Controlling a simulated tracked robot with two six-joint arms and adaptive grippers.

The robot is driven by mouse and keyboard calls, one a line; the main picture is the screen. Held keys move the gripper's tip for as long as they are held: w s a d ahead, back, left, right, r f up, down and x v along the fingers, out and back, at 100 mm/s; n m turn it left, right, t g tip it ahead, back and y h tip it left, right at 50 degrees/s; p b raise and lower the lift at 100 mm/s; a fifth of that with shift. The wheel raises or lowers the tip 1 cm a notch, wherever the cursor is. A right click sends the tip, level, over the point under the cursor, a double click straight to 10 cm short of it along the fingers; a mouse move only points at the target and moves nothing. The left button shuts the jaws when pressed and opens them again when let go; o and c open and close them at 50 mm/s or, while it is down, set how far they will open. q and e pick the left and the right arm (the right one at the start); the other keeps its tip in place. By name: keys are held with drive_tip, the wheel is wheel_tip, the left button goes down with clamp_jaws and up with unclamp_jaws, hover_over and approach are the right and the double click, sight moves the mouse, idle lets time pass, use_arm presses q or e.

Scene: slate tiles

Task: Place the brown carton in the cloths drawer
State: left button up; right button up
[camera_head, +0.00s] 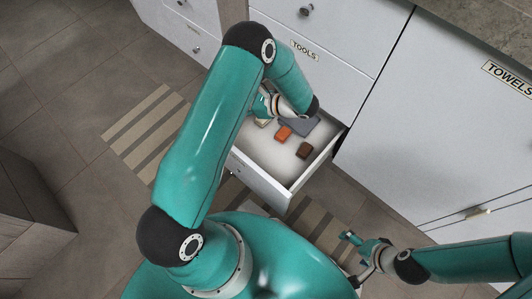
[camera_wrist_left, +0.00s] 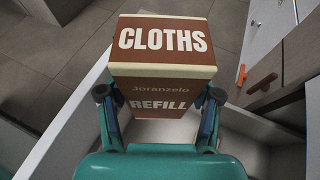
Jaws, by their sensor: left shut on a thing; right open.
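The brown carton (camera_wrist_left: 160,85), marked CLOTHS and REFILL with a pale band round its edge, fills the middle of the left wrist view. My left gripper (camera_wrist_left: 160,98) is shut on it, one finger on each side. Pale drawer walls show around and below it; whether it touches the floor cannot be told. In the head view my left gripper (camera_head: 265,104) is over the far left part of an open white drawer (camera_head: 262,180), and my arm hides most of the carton. No label on this drawer is readable. My right gripper (camera_head: 354,252) is open and empty, low right of the drawer.
The drawer also holds an orange item (camera_head: 284,133), a brown item (camera_head: 304,150) and a grey flat item (camera_head: 299,125). A shut drawer marked TOOLS (camera_head: 304,50) is above it. A cupboard marked TOWELS (camera_head: 450,110) stands to the right. A striped mat (camera_head: 145,130) lies on the floor.

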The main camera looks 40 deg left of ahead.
use_arm(q)
drive_tip(key=shift+w+f+b, duration=0.2)
drive_tip(key=shift+f+b, duration=1.7)
drive_tip(key=shift+f, duration=3.3)
drive_tip(key=shift+w+f+b, duration=0.15)
drive_tip(key=shift+f+b, duration=1.7)
drive_tip(key=shift+f, duration=3.35)
drive_tip(key=shift+f, duration=0.1)
drive_tip(key=o, duration=1.2)
